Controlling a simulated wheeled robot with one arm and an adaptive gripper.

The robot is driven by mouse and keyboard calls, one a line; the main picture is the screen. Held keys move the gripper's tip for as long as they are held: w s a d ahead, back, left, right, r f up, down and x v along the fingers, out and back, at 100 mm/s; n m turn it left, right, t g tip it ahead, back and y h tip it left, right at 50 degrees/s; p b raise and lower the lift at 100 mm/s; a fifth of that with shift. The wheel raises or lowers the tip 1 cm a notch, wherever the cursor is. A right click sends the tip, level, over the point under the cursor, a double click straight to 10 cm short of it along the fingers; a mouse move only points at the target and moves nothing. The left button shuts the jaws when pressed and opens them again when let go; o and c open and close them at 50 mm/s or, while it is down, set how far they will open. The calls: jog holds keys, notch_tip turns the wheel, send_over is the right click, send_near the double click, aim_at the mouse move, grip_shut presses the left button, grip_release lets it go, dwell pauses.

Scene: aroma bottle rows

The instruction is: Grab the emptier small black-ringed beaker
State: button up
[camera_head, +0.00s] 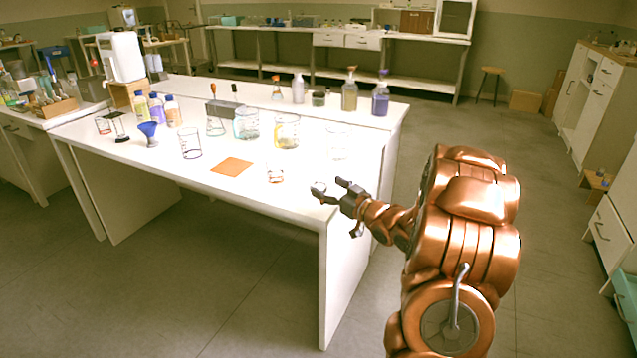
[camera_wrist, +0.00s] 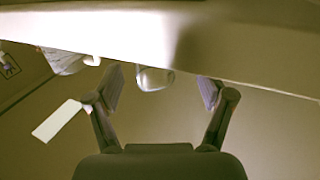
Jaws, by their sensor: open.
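A small clear beaker (camera_head: 319,186) stands at the table's front right corner, by my gripper's fingertips in the head view. A glass vessel, seemingly the same one, shows between the two fingers in the wrist view (camera_wrist: 153,79). My gripper (camera_head: 333,190) is open, its fingers (camera_wrist: 160,88) spread on either side with a gap to the glass. Another small beaker (camera_head: 275,173) stands to the left, with a brownish tint low in it. I cannot make out ring colours or fill levels on these small beakers.
The white table (camera_head: 290,205) holds an orange mat (camera_head: 232,167), a black-rimmed beaker (camera_head: 190,143), larger beakers (camera_head: 246,124) (camera_head: 287,131) and a clear beaker (camera_head: 337,142). A blue funnel (camera_head: 149,132) and bottles (camera_head: 157,108) stand left. Pump bottles (camera_head: 349,92) stand behind.

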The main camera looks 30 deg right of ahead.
aim_at(324, 180)
jog(key=w, duration=0.4)
jog(key=shift+w+d+r, duration=0.1)
jog(key=shift+w+r, duration=0.1)
jog(key=shift+w, duration=0.55)
jog(key=c, duration=1.3)
jog(key=shift+r, duration=0.15)
